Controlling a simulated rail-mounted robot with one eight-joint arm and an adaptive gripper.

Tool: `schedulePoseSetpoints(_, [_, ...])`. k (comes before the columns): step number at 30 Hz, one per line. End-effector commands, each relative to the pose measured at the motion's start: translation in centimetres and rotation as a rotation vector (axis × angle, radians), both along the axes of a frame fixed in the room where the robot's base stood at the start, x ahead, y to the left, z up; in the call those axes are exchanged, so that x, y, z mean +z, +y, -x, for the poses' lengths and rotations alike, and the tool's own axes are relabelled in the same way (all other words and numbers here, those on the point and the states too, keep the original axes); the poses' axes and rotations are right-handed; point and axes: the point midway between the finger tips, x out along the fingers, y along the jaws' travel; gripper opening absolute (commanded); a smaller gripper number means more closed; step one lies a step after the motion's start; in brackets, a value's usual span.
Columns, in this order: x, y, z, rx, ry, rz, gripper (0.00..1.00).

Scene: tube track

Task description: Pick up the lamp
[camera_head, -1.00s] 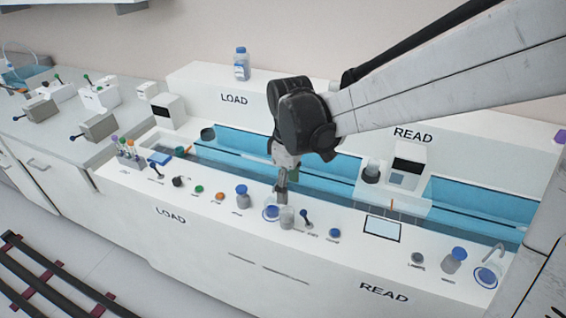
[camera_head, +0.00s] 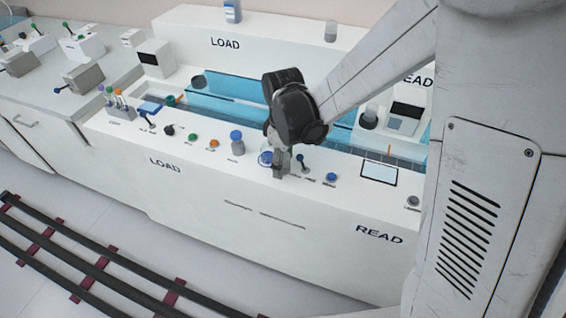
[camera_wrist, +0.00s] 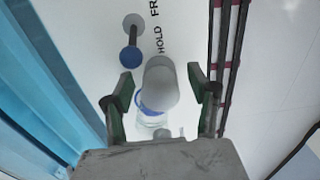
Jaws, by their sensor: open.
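A small vessel with a rounded grey top (camera_wrist: 160,84), probably the lamp, stands on the white counter, between my two open fingertips in the wrist view. A clear glass part and a blue ring (camera_wrist: 148,107) show just below the grey top. My gripper (camera_wrist: 165,92) has green-lined fingers, one on each side of it, with a gap on both sides. In the head view my gripper (camera_head: 282,168) is low over the counter front and hides most of the vessel. The blue ring (camera_head: 265,158) shows just left of the fingers there.
A blue-headed lever (camera_head: 301,160) stands close right of my gripper; it also shows in the wrist view (camera_wrist: 131,57). A blue-capped bottle (camera_head: 237,142) stands to the left. A blue knob (camera_head: 331,178) and flat screen (camera_head: 380,172) are to the right. The blue channel (camera_head: 228,96) runs behind.

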Motion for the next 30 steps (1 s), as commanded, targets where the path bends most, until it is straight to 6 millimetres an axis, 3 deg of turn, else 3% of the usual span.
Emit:
schedulePoseSetpoints(10, [-0.66, -0.01, 0.02, 0.0, 0.0, 0.0, 0.53])
schedulePoseSetpoints(21, [-0.64, -0.01, 0.02, 0.0, 0.0, 0.0, 0.06])
schedulePoseSetpoints(30, [-0.4, -0.01, 0.02, 0.0, 0.0, 0.0, 0.06])
